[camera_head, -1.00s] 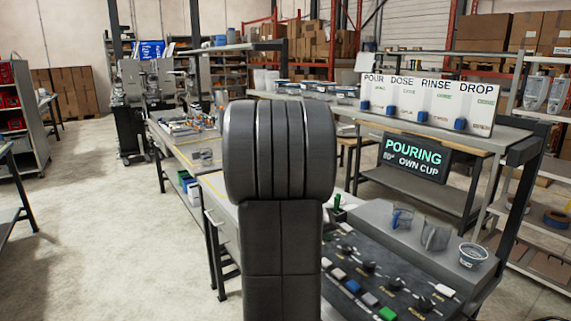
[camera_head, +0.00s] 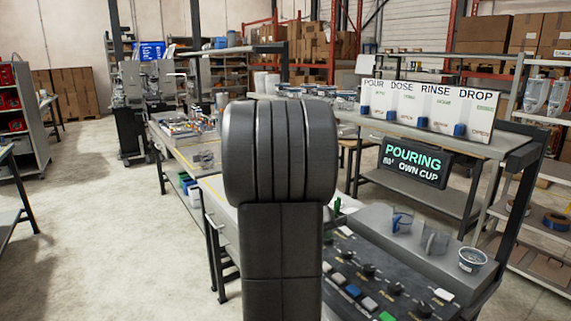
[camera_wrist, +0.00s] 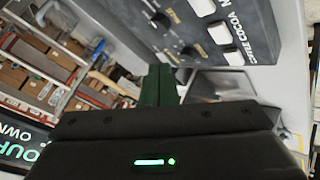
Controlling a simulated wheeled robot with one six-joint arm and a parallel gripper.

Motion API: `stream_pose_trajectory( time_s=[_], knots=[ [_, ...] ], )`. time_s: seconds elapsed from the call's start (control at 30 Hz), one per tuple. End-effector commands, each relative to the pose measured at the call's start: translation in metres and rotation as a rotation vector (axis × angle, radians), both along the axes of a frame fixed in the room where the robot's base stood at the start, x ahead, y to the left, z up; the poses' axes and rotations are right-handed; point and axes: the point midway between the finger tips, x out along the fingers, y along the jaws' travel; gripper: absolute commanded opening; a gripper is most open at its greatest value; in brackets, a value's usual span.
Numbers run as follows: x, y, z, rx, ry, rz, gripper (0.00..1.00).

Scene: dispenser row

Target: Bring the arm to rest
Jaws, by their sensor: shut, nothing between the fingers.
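My gripper (camera_wrist: 160,82) shows in the wrist view as green fingers, closed together with nothing between them, beyond its dark body with a lit green strip. In the wrist view the fingers are in front of a dark button panel lettered "COCOA". My dark arm fills the middle of the head view and hides most of the gripper there. Only a small green part shows at the arm's right edge, above the panel.
The button panel (camera_head: 375,272) lies right of my arm. A lit sign (camera_head: 415,163) reads "POURING". Open floor (camera_head: 110,230) lies left.

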Motion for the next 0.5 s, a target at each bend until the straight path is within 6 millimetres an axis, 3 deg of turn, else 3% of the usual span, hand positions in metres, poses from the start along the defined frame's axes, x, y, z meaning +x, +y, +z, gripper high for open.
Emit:
stream_pose_trajectory(
  time_s=[0.3, 0.5],
  knots=[
    [0.000, 0.000, -0.046, -0.001, 0.002, -0.001, 0.00],
    [0.001, 0.000, -0.050, -0.002, -0.005, -0.002, 0.00]
  ],
)
